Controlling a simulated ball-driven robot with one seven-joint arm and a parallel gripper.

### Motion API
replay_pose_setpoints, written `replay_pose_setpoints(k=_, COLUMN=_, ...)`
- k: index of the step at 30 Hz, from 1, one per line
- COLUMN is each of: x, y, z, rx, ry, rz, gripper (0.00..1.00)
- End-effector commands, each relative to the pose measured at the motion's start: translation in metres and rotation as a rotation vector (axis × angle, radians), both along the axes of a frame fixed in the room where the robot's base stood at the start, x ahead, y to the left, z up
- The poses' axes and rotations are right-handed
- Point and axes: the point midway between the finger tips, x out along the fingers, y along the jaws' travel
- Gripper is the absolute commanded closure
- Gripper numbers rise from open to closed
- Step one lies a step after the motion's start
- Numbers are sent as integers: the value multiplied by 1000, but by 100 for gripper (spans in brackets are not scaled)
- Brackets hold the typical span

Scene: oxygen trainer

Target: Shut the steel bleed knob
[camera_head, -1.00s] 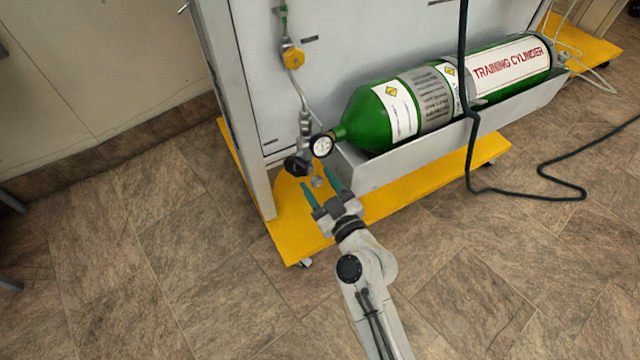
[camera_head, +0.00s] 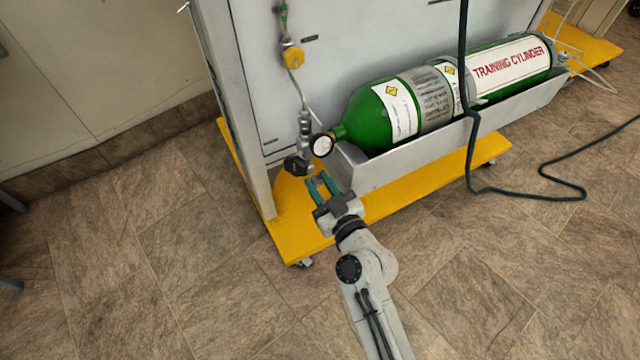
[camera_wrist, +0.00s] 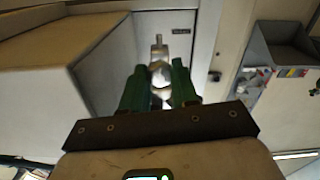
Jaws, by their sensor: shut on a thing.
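The steel bleed knob (camera_wrist: 160,76) is a small shiny round piece. In the wrist view it sits between the two green fingers of my gripper (camera_wrist: 158,70), with bare metal also showing below it. In the head view my gripper (camera_head: 318,178) is shut on the knob, just below the black knob (camera_head: 297,165) and right of it. The fingers mostly hide the steel knob there. A round white gauge (camera_head: 322,145) is just above my fingertips, apart from them.
The green training cylinder (camera_head: 372,122) lies in a grey trough (camera_head: 385,170) to the right. The yellow base (camera_head: 292,232) is below. A yellow valve (camera_head: 293,58) is higher on the panel. A dark hose (camera_head: 474,160) hangs at the right and runs over the floor.

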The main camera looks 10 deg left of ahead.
Motion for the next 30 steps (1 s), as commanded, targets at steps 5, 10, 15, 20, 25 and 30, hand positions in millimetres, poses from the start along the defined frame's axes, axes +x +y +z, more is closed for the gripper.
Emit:
replay_pose_setpoints(k=5, x=0, y=-1, z=0, rx=114, ry=77, rz=0, gripper=100)
replay_pose_setpoints(k=10, x=0, y=-1, z=0, rx=248, ry=167, rz=0, gripper=100)
replay_pose_setpoints(k=15, x=0, y=-1, z=0, rx=382, ry=258, rz=0, gripper=100)
replay_pose_setpoints(k=20, x=0, y=-1, z=0, rx=507, ry=343, rz=0, gripper=100)
replay_pose_setpoints(k=25, x=1, y=-2, z=0, rx=642, ry=434, rz=-1, gripper=100)
replay_pose_setpoints(k=30, x=1, y=-2, z=-1, rx=775, ry=524, rz=-1, gripper=100)
